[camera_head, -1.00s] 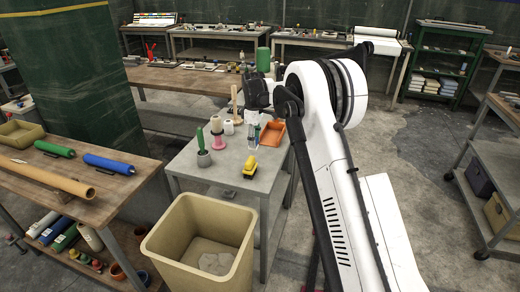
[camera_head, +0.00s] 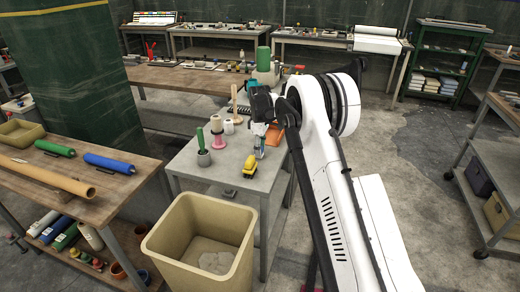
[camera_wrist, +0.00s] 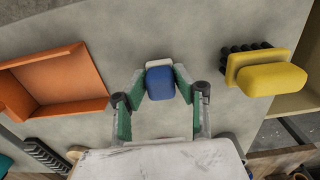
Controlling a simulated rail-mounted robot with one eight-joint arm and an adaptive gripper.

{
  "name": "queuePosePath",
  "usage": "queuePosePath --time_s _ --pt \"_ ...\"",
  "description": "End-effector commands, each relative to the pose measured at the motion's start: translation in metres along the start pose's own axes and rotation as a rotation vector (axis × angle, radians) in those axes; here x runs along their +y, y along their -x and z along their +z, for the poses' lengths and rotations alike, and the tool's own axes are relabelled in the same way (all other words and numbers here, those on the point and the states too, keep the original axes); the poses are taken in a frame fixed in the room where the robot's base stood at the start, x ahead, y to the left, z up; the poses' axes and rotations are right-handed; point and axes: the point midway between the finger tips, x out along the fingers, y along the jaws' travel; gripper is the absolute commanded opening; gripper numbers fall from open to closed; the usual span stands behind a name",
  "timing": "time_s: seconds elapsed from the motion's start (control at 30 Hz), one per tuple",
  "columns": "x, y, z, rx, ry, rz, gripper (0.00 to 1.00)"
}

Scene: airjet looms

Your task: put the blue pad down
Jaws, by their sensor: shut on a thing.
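The blue pad (camera_wrist: 160,84) has a pale white edge along its far side. In the wrist view my gripper (camera_wrist: 161,88) has its green-sided fingers closed on the pad from both sides. In the head view my gripper (camera_head: 259,147) is low over the grey table (camera_head: 213,174), right of the spools and just behind the yellow brush. The pad is small there and partly hidden by the fingers. I cannot tell whether its underside touches the tabletop.
A yellow brush with dark bristles (camera_wrist: 268,77) lies to the right in the wrist view, and an orange tray (camera_wrist: 55,82) to the left. Spools (camera_head: 217,131) and a green-handled tool (camera_head: 203,150) stand on the table. A beige bin (camera_head: 200,240) stands before it.

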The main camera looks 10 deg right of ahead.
Motion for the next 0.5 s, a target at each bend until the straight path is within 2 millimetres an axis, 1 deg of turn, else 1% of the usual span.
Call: queuePosePath --time_s 0.03,0.17,0.5 --pt "0.0 -0.0021 0.0 0.0 0.0 0.0 0.28" --pt "0.0 -0.001 -0.0001 0.0 0.0 0.0 0.45" --pt "0.0 0.0019 0.0 0.0 0.0 0.0 0.46"
